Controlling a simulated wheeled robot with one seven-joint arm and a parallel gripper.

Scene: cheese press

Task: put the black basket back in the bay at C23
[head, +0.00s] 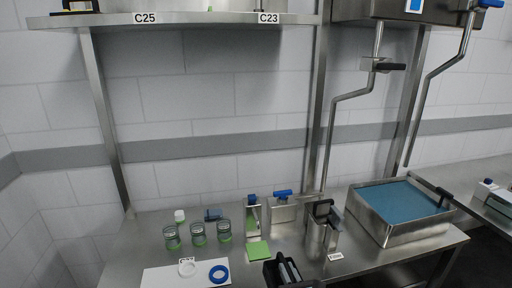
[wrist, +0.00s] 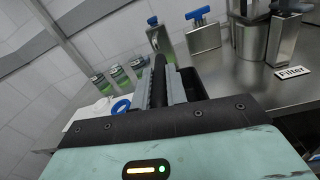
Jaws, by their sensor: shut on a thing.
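The black basket (head: 270,272) is at the bottom middle of the head view, mostly cut off by the frame edge. My gripper (head: 287,269) is at it, with its grey fingers shut on a black part of it. In the wrist view, a black bar of the basket (wrist: 159,84) lies between the two grey fingers of my gripper (wrist: 165,72); I cannot tell whether it is a wall or a handle. The C23 label (head: 268,18) is on the front edge of the upper shelf (head: 200,19), right of the C25 label. The bay above C23 is mostly outside the picture.
Below the shelf, the steel table (head: 150,228) holds several green jars (head: 198,233), a blue ring (head: 219,273), a green square (head: 258,250), steel containers (head: 283,208) and a steel pitcher (head: 318,235). A tray of blue liquid (head: 368,230) stands right. A post (head: 318,110) rises right of C23.

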